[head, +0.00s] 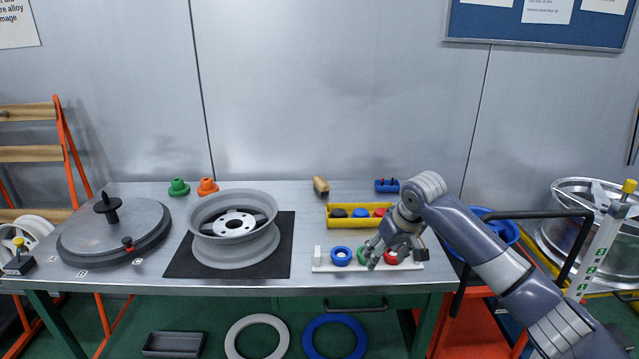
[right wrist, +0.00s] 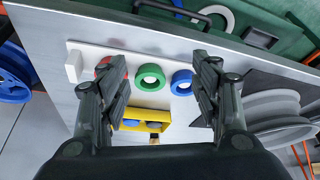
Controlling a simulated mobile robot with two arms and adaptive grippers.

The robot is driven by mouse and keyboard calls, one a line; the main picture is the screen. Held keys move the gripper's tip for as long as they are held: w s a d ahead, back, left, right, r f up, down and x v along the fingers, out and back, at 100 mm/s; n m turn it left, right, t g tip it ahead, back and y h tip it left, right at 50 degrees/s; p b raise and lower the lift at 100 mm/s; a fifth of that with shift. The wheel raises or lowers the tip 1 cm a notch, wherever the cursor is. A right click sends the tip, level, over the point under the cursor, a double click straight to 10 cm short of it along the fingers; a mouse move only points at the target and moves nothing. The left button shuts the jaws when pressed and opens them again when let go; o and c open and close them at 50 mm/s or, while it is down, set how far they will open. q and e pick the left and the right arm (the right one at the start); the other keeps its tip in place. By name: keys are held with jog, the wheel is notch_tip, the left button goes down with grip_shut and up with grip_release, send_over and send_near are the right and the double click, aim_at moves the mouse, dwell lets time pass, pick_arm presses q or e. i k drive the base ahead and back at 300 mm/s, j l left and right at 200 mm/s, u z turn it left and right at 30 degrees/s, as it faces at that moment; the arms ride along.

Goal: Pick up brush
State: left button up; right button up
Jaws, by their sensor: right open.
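The brush (head: 321,186), with a tan wooden top and a dark underside, lies at the back of the table behind the yellow tray. In the right wrist view a small tan and dark bit, probably the brush (right wrist: 154,140), shows just above my gripper's body, which hides the rest. My right gripper (head: 380,254) is open and empty over the white strip with coloured rings, in front and to the right of the brush. Its two fingers (right wrist: 160,75) are spread wide in the right wrist view. My left gripper is not in view.
The yellow tray (head: 340,225) with coloured caps stands between the gripper and brush. The white strip (head: 325,267) holds blue, green and red rings. A wheel rim (head: 232,250) sits on a black mat (head: 185,262) to the left. A small blue holder (head: 387,186) is right of the brush.

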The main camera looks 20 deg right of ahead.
aim_at(321, 186)
jog(key=i, duration=1.75)
